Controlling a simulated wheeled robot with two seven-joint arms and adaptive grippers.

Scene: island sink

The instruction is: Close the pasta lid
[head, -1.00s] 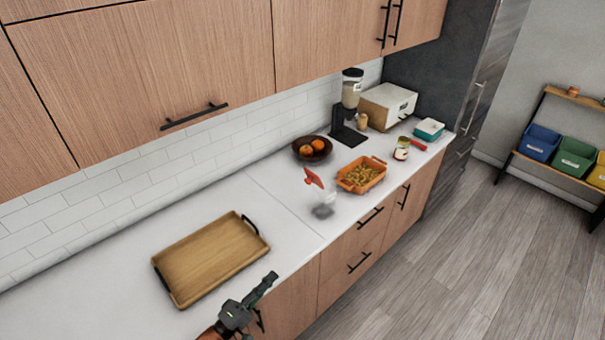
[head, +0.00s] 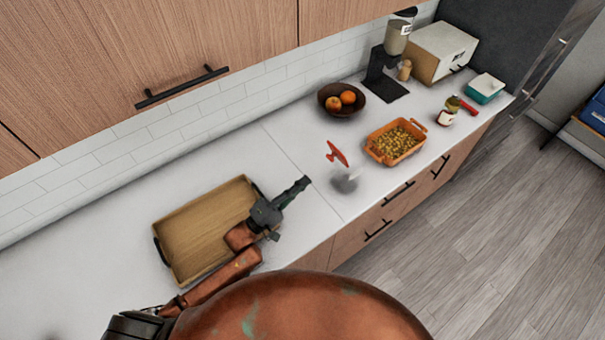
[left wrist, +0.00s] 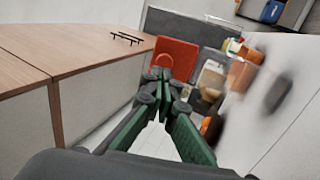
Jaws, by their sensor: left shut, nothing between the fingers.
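A red lid (head: 337,154) stands raised, tilted open, over a small clear container (head: 345,181) on the white counter. The container is see-through and its contents are unclear. In the left wrist view the red lid (left wrist: 177,57) faces me just beyond the fingertips. My left gripper (head: 304,183) is shut and empty, to the left of the container and pointing toward it. Its green fingers (left wrist: 160,80) meet at the tips in the left wrist view, and I see no clear contact with the lid. My right gripper is out of view.
A wooden tray (head: 205,222) lies under and left of my left arm. An orange dish of pasta (head: 372,151) sits right of the container. A fruit bowl (head: 326,104), coffee grinder (head: 381,75) and jar (head: 448,112) stand farther back.

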